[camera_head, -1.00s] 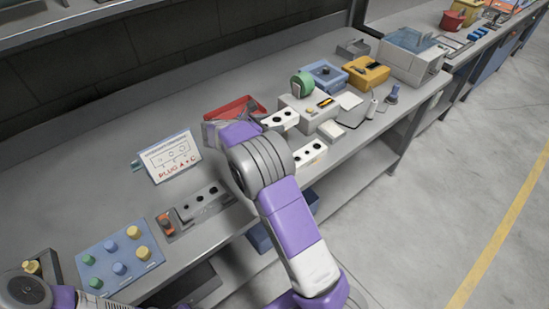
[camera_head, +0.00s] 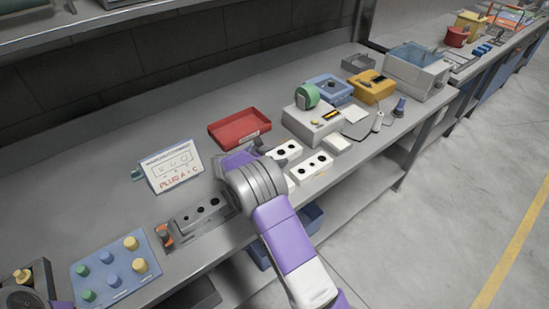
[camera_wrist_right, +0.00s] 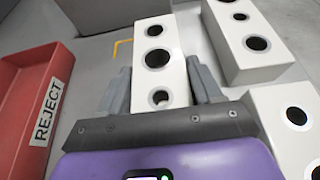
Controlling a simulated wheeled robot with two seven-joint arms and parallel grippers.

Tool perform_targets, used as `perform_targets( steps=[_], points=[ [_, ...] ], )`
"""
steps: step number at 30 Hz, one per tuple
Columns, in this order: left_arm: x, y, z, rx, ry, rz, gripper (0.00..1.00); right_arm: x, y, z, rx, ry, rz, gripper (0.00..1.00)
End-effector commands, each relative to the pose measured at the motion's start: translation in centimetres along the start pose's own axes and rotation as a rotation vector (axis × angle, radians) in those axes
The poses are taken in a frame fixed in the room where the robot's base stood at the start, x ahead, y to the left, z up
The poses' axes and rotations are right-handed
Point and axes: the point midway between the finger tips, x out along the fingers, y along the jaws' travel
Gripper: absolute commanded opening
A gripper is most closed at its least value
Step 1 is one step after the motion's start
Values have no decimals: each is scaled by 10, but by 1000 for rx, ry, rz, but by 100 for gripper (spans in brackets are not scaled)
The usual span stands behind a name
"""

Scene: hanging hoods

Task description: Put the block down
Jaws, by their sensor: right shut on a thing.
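My right gripper (camera_wrist_right: 160,90) is shut on a white block (camera_wrist_right: 157,45) with dark round holes, one finger on each side of it. In the head view the held block (camera_head: 287,151) shows just beyond my purple and grey wrist, low over the bench. I cannot tell whether it touches the bench top. A yellow corner mark (camera_wrist_right: 120,46) lies on the surface beside its far left edge. A second white holed block (camera_head: 312,167) stands to its right, also in the wrist view (camera_wrist_right: 245,40). A third white block (camera_wrist_right: 291,132) is nearer, at the lower right. My left gripper is not visible.
A red REJECT tray (camera_head: 240,128) is left of the held block. A grey-white device (camera_head: 313,122) with a green roll stands behind. A grey holed fixture (camera_head: 200,211), a sign (camera_head: 171,170) and a blue peg board (camera_head: 116,268) are to the left. The bench's front edge is close.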

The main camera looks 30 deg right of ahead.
Motion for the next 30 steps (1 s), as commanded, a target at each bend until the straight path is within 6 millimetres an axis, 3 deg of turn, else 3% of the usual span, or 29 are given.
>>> perform_targets(
  steps=[5, 6, 10, 21, 26, 30],
  points=[
    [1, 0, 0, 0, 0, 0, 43, 1, 0, -1, 1, -3, 1, 6],
    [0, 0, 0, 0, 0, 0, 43, 1, 0, -2, 0, 0, 0, 69],
    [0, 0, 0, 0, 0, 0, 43, 1, 0, -2, 0, 0, 0, 89],
    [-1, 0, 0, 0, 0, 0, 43, -3, 0, 1, 0, 1, 1, 90],
    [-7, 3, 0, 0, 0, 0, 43, -28, 1, 2, -2, 1, 4, 90],
    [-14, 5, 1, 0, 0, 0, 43, -60, 1, 2, -2, 1, 5, 90]
  ],
)
